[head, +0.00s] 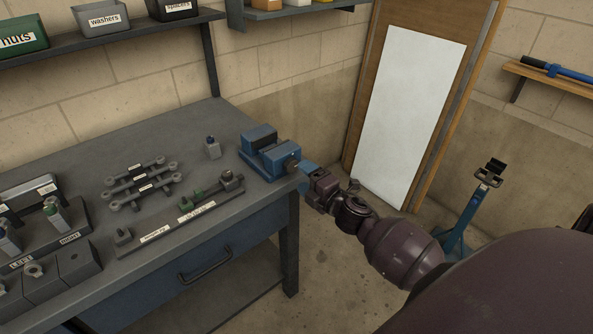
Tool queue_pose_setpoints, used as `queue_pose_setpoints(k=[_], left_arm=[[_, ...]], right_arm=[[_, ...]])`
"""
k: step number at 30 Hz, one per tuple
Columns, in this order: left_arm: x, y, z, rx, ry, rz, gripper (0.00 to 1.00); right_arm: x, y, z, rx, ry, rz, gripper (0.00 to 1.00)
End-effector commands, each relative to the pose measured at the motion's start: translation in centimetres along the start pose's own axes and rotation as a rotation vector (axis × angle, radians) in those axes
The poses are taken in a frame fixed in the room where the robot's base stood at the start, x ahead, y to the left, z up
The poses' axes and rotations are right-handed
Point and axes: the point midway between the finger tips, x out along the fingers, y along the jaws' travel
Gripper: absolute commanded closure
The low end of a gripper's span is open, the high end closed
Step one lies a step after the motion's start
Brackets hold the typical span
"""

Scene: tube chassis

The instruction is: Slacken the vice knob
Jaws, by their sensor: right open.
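The blue vice (268,155) stands on the back right corner of the grey workbench (150,240). Its round knob (293,165) is on its right-hand end, facing the bench edge. My right gripper (307,177) is open, just to the right of the knob, past the bench edge. The knob and the fingertips are small here, and I cannot tell whether they touch. My left gripper is not in view.
Grey linkage parts (142,185), a rail with a green-knobbed fitting (180,215) and a small bottle-like item (212,148) lie left of the vice. A blue stand (464,215) is on the floor at right. A wall shelf (110,38) holds labelled bins.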

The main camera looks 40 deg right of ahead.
Motion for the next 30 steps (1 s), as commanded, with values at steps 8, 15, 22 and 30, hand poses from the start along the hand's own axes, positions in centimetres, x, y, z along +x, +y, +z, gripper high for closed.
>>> queue_pose_setpoints(k=[8,15,22,30], left_arm=[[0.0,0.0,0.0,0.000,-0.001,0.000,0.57],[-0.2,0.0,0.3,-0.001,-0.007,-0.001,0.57],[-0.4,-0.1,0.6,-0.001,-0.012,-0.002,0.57],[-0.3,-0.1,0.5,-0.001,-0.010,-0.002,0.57]], right_arm=[[-4.2,0.0,0.0,0.001,0.001,0.001,0.31],[-5.4,0.1,-0.1,0.000,0.002,0.002,0.31],[-5.5,0.1,-0.1,0.000,0.002,0.002,0.31],[-5.4,0.1,-0.1,0.000,0.002,0.002,0.31]])
